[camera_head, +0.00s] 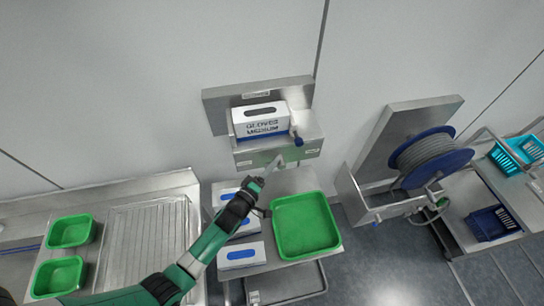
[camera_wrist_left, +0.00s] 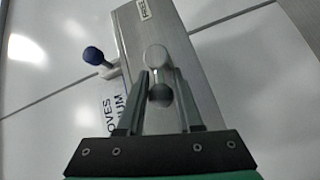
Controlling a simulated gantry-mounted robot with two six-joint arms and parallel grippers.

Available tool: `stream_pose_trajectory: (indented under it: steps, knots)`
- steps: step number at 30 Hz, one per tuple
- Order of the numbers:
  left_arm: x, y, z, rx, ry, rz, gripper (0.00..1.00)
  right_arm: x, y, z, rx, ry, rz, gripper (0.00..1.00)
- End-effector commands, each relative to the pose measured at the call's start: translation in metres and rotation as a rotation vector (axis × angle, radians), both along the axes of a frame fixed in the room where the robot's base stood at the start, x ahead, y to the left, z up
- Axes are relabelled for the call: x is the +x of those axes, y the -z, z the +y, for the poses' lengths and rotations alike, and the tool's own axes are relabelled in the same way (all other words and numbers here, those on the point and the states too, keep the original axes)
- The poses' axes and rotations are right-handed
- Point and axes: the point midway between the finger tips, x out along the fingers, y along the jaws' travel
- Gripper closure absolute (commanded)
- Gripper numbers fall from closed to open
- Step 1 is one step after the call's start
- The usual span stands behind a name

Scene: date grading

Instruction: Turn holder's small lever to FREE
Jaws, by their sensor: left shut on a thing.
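The steel holder (camera_head: 240,155) is fixed to the wall with a glove box (camera_head: 262,121) in it. Its front face (camera_wrist_left: 125,42) fills the middle of the left wrist view. The small lever (camera_wrist_left: 156,56) is a pale grey arm on that face with a dark round knob (camera_wrist_left: 160,94). My left gripper (camera_head: 278,161) is at the holder's front, and in the left wrist view its fingers (camera_wrist_left: 160,82) are shut on the small lever, one on each side of the knob. A small label (camera_wrist_left: 143,9), seemingly FREE, is on the face. My right gripper is out of view.
A blue-knobbed handle (camera_head: 297,139) sticks out at the holder's right and shows in the left wrist view (camera_wrist_left: 93,55). Below stand a green tray (camera_head: 337,238) and several glove boxes (camera_head: 240,257) on a cart. A cable reel (camera_head: 432,158) is at right.

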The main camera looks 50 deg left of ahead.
Motion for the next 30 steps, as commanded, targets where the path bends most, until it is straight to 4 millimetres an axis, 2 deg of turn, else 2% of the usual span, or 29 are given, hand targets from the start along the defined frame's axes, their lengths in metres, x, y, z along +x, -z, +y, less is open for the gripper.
stream_pose_trajectory:
  steps: [1,4,7,18,30]
  knots:
    - [0.001,-0.014,0.000,0.016,0.001,0.027,1.00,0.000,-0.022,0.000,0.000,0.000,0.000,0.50]
    - [0.001,-0.016,-0.001,0.055,0.001,0.090,1.00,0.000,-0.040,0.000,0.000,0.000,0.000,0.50]
    - [0.002,-0.015,-0.001,0.094,0.001,0.151,1.00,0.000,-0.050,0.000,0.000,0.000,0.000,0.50]
    - [0.005,-0.013,-0.003,0.187,0.003,0.304,1.00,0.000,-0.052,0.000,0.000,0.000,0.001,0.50]
    - [0.005,-0.014,-0.003,0.201,0.003,0.332,1.00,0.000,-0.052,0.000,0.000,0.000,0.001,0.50]
